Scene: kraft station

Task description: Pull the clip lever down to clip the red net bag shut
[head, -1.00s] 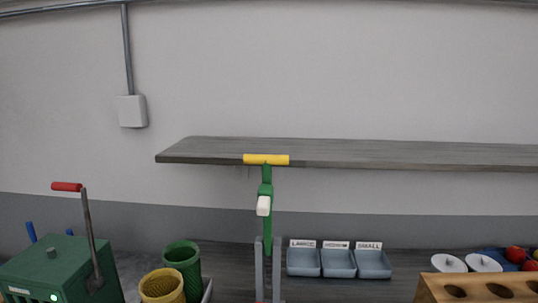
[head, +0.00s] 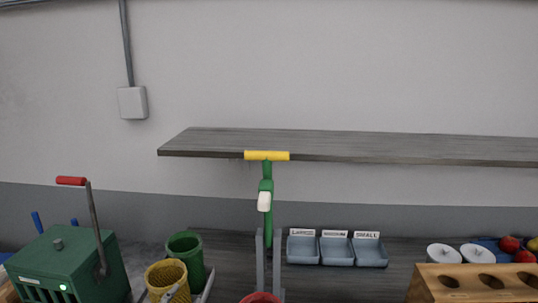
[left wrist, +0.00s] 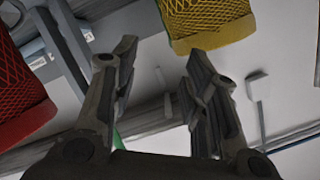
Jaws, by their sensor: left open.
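The clip lever stands upright in the head view, with a yellow handle (head: 267,156) on top of a green arm (head: 266,187) and a pale block on its front. Grey posts flank its lower part. A red rim (head: 261,297), likely the red net bag, shows at the bottom edge below the lever; the rest is cut off. In the left wrist view my left gripper (left wrist: 157,62) is open and empty, and the red net (left wrist: 20,85) is at the left edge. My right gripper is not in view.
Yellow (head: 167,277) and green (head: 186,256) net baskets stand left of the lever; a yellow net (left wrist: 208,18) also tops the wrist view. A green machine (head: 60,262) is further left. Blue-grey trays (head: 337,250) and a wooden rack (head: 430,280) are right. A shelf (head: 400,151) runs behind.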

